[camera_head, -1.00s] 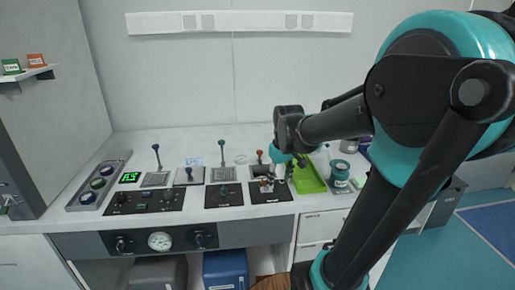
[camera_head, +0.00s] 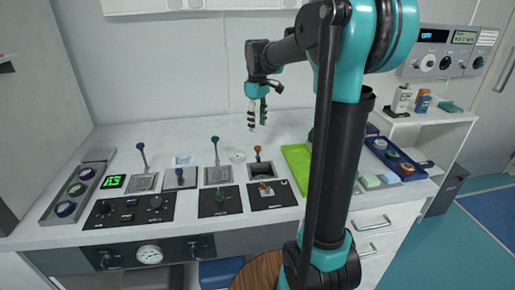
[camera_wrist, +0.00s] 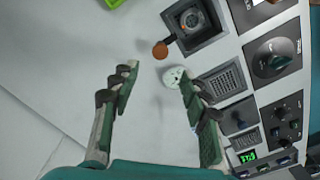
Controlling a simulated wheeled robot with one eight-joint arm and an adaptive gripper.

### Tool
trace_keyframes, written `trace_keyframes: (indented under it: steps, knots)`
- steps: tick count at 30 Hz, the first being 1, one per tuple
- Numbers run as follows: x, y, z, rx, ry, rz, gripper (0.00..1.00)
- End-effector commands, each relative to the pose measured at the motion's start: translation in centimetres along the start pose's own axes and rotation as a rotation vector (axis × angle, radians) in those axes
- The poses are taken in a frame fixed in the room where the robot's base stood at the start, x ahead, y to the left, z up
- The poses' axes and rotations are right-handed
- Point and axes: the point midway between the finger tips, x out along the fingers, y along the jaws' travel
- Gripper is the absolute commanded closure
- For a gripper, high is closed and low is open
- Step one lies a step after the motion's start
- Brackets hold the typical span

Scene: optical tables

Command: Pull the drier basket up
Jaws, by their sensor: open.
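Several wells with upright handles stand in a row on the white counter; I cannot tell for certain which one is the drier basket. The rightmost well (camera_head: 261,169) is dark and square, with an orange-brown knob handle (camera_head: 258,150). This well (camera_wrist: 205,38) and its round knob (camera_wrist: 160,51) also show in the wrist view. To its left are a mesh well (camera_head: 217,175) with a blue handle (camera_head: 215,141), and another mesh well (camera_head: 141,183) with a blue handle (camera_head: 140,147). My gripper (camera_head: 257,127) is open and empty, pointing down above the counter, apart from the handles.
Black control panels (camera_head: 130,211) line the front edge. A green tray (camera_head: 297,157) is partly hidden behind my arm. A blue tray (camera_head: 376,148) with coloured items stands to the right. A small white round item (camera_head: 238,156) lies between the wells. The back counter is clear.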

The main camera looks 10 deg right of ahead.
Motion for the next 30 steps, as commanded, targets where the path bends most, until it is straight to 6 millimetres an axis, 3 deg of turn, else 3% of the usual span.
trace_keyframes:
  steps: [9,15,21,30]
  knots:
    - [6.5,0.0,0.0,0.001,0.0,0.0,0.54]
    - [9.6,0.0,0.0,0.001,0.0,0.0,0.54]
    - [11.2,0.0,0.0,0.001,0.0,0.0,0.54]
    - [11.5,0.0,0.0,0.001,0.0,0.0,0.54]
